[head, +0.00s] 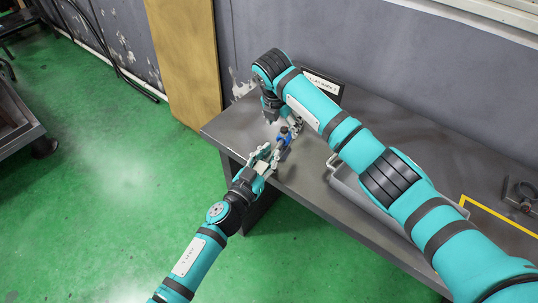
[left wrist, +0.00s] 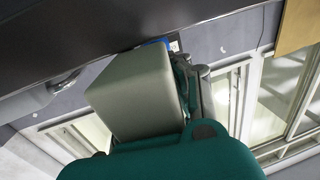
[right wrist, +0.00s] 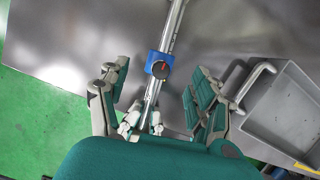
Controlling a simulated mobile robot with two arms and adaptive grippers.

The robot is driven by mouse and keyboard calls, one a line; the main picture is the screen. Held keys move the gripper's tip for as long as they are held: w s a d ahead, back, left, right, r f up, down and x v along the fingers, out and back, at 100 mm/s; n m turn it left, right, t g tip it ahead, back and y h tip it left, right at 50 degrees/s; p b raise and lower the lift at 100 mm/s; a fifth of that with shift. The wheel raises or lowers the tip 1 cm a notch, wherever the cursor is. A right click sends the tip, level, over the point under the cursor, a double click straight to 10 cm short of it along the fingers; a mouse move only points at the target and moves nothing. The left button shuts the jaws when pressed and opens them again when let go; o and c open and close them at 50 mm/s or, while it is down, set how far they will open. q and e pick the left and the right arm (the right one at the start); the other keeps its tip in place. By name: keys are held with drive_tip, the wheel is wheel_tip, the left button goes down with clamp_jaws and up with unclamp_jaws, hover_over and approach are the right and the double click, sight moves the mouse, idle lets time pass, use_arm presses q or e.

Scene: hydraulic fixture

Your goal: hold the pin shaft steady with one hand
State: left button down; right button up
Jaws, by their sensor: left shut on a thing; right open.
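The pin shaft (right wrist: 176,25) is a slim metal rod in the right wrist view, with a blue block (right wrist: 160,66) and a dark knob with a red mark on it. In the head view the blue part (head: 285,136) shows near the table's left front edge. My left gripper (head: 262,165) is shut on the shaft's near end by that edge; a pale block fills much of the left wrist view (left wrist: 140,95) and hides the grip. My right gripper (right wrist: 158,92) is open above the shaft, its fingers on either side, apart from it.
A grey tray (right wrist: 288,110) with a handle lies on the metal table (right wrist: 70,45), right of the shaft. A small framed sign (head: 325,84) stands at the back. A dark clamp-like part (head: 522,192) and a yellow line are at the far right. Green floor lies beyond the table edge.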

use_arm(q)
drive_tip(key=shift+f, duration=0.2)
use_arm(e)
drive_tip(key=v, duration=0.6)
drive_tip(key=shift+r, duration=0.15)
drive_tip(key=shift+s+a, duration=0.1)
use_arm(q)
drive_tip(key=c, duration=1.2)
unclamp_jaws()
drive_tip(key=shift+r, duration=0.1)
drive_tip(key=v, duration=1.2)
